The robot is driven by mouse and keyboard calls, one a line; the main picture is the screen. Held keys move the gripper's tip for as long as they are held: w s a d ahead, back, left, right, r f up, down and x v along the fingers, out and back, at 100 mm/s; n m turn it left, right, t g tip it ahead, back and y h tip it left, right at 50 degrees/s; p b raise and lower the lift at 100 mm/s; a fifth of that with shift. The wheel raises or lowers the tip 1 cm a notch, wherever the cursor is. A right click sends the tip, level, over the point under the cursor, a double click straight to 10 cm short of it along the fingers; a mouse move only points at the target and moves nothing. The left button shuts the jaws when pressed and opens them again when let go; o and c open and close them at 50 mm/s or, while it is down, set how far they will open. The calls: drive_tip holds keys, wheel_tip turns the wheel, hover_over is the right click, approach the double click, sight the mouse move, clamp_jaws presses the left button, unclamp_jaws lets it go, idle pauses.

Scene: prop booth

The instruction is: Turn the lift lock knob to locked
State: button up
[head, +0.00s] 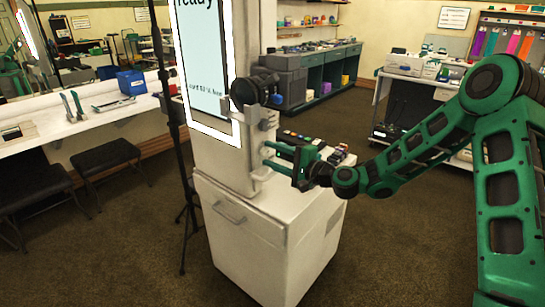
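A white column (240,150) with a lit screen stands on a white cabinet. A black round part (245,90) and a grey bracket (264,118) sit on the column's right edge; I cannot tell for sure which small part is the lift lock knob or which way it is turned. My gripper (266,158) is at the column's lower right side, just below the bracket, with its fingers pointing left. The fingers look spread apart, one above the other. Whether they touch a knob there is too small to tell.
The white cabinet (255,225) with a drawer handle stands under the column. Small items lie on its top behind my gripper. A black stand (180,120) is to the left, beside a counter (70,125) and stools (108,157). The carpet in front is clear.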

drive_tip(key=shift+s, duration=0.1)
drive_tip(key=v, duration=1)
drive_tip(key=shift+d, duration=0.25)
drive_tip(key=shift+s, duration=0.1)
